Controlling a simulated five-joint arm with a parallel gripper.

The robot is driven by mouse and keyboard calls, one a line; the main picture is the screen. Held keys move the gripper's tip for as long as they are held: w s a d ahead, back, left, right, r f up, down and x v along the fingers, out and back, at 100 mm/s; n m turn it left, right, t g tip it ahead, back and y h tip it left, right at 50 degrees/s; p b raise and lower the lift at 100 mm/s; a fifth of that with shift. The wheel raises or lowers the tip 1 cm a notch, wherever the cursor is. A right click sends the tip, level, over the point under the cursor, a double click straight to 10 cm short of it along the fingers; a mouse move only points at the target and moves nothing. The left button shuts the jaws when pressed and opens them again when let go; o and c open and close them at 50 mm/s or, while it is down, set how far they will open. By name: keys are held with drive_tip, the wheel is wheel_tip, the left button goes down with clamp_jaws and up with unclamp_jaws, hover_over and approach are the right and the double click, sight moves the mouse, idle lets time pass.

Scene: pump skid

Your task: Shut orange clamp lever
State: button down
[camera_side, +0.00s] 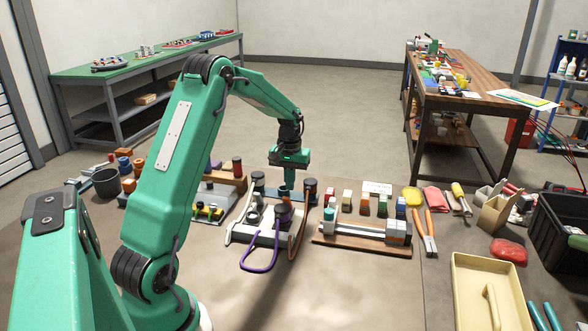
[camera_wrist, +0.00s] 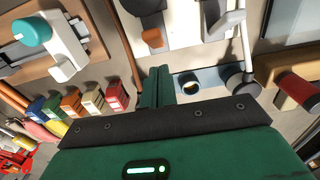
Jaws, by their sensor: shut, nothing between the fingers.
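My gripper (camera_side: 288,175) is above and behind the skid, pointing down. Its green fingers (camera_wrist: 158,84) are pressed together and empty. Whether they touch the lever is unclear.
A wooden fixture (camera_side: 335,247) is close on the right. Small coloured blocks (camera_side: 365,205) stand behind it. The floor in front is clear.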

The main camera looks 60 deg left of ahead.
drive_tip(key=shift+w+a+r, duration=0.15)
drive_tip(key=shift+r, duration=1.6)
drive_tip(key=s+d+r+m+t, duration=0.2)
drive_tip(key=s+d+r+m, duration=0.3)
drive_tip(key=d+r, duration=0.9)
drive_tip(key=s+d+f+m+t, duration=0.1)
drive_tip(key=s+d+m+t, duration=0.2)
drive_tip(key=s+d, duration=1)
drive_tip(key=s+m, duration=0.1)
drive_tip(key=s, duration=0.2)
drive_tip(key=shift+d+t, duration=0.3)
drive_tip(key=shift+d, duration=0.1)
